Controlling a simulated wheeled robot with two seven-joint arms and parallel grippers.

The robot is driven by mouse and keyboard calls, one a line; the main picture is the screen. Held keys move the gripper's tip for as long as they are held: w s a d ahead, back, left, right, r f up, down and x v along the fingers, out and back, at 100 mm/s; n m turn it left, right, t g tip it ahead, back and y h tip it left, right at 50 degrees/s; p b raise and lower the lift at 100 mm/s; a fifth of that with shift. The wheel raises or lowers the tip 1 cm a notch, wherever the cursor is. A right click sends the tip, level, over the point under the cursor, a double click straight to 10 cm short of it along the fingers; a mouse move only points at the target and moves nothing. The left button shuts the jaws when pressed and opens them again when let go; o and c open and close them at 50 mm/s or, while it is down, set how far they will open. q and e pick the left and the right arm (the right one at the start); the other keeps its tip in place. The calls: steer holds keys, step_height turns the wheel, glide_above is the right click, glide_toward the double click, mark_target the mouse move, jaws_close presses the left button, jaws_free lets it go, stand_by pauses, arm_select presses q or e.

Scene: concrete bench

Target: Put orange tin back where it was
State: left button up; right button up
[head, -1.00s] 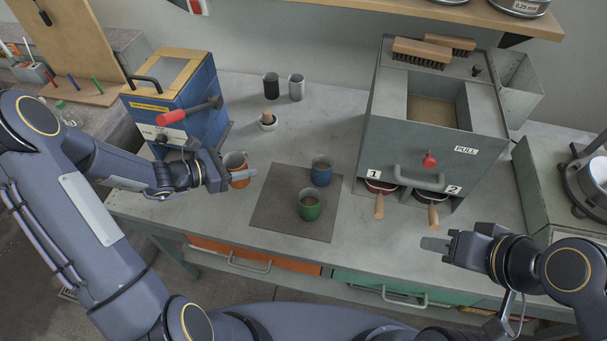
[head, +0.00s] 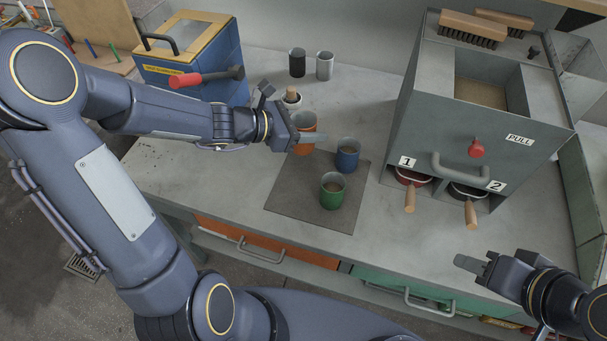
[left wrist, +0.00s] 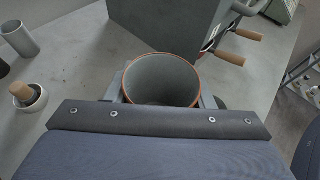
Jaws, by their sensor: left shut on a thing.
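The orange tin (head: 305,124) is in my left gripper (head: 307,137), whose fingers are shut around it. In the head view it is at the back left corner of the dark mat (head: 285,192); I cannot tell whether its base touches the surface. In the left wrist view the tin (left wrist: 162,82) shows its open top, upright and empty-looking, between the fingers.
A mortar with a pestle (head: 291,98) stands just behind my left gripper. A black tin (head: 297,63) and a grey tin (head: 324,66) stand further back. The blue box with a red-handled lever (head: 190,80) is left; the grey box with two wooden-handled pans (head: 480,120) is right.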

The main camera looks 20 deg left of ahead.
arm_select(q)
steer(key=s+d+t+b, duration=0.1)
steer(key=s+d+b, duration=0.6)
steer(key=b, duration=0.2)
steer(key=shift+n+y, duration=0.3)
steer(key=shift+n, duration=0.2)
steer(key=w+a+f, duration=0.2)
steer(key=w+f, duration=0.1)
steer(key=w+a+f+b, duration=0.1)
steer(key=w+a+f, duration=0.2)
steer(key=w+a+f+b, duration=0.1)
steer(key=w+a+f, duration=0.1)
steer(key=w+f, duration=0.1)
steer(key=shift+w+a, duration=0.35)
steer(key=shift+w, duration=0.1)
steer(key=shift+w+a+f+b, duration=0.1)
steer(key=shift+f+b, duration=0.25)
steer(key=shift+f, duration=0.5)
steer(key=shift+w+a+f+b, duration=0.1)
steer(key=shift+f+b, duration=0.25)
steer(key=shift+f, duration=0.5)
steer(key=shift+f, duration=0.1)
